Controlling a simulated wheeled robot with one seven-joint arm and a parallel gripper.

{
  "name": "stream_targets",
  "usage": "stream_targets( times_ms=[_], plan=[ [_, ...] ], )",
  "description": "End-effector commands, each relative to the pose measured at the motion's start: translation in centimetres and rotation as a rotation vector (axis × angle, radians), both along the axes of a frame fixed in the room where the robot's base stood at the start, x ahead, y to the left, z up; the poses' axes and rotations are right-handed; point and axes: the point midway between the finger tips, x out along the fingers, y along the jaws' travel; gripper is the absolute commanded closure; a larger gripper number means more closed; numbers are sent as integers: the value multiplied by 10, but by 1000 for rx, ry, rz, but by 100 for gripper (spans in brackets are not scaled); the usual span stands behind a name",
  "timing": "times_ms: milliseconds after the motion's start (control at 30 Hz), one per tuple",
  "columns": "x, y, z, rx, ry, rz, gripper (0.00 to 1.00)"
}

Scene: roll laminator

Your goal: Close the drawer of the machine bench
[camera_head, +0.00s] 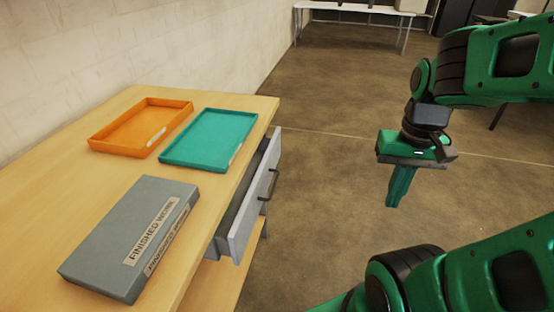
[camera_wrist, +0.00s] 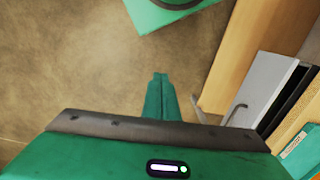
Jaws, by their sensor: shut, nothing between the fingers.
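The machine bench (camera_head: 228,122) has a wooden top, and its grey drawer (camera_head: 254,195) stands part way out from the bench's right side. The drawer front has a dark handle (camera_head: 270,187). In the wrist view the drawer front (camera_wrist: 262,85) and handle (camera_wrist: 236,110) show at the right. My gripper (camera_head: 391,205) is shut and empty, pointing down over the floor to the right of the drawer, well apart from it. Its closed fingers (camera_wrist: 159,77) also show in the wrist view. Part of the drawer's inside is hidden under the bench top.
On the bench lie an orange tray (camera_head: 122,144), a teal tray (camera_head: 190,160) and a grey box labelled "FINISHED WORK" (camera_head: 105,235). Open floor (camera_head: 330,190) lies between the drawer and my gripper. A white table (camera_head: 350,8) stands at the back.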

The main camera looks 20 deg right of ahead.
Motion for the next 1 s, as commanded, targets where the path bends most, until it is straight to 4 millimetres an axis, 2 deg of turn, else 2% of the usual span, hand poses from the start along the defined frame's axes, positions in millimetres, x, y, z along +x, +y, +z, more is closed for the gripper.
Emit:
stream_targets(
  times_ms=[67,133,267,367,533,700,800,900,1000],
  plan=[
    [0,0,0,0,0,0,100],
    [-8,0,4,-4,-18,3,100],
    [17,-8,-1,-30,-45,20,100],
    [55,-13,-11,-57,-93,43,100],
    [137,-13,-36,-71,-218,86,100],
    [217,1,-67,-26,-363,105,100],
    [258,13,-83,20,-448,98,100],
    [291,25,-95,68,-523,80,100],
    [314,33,-103,108,-582,59,100]
  ],
)
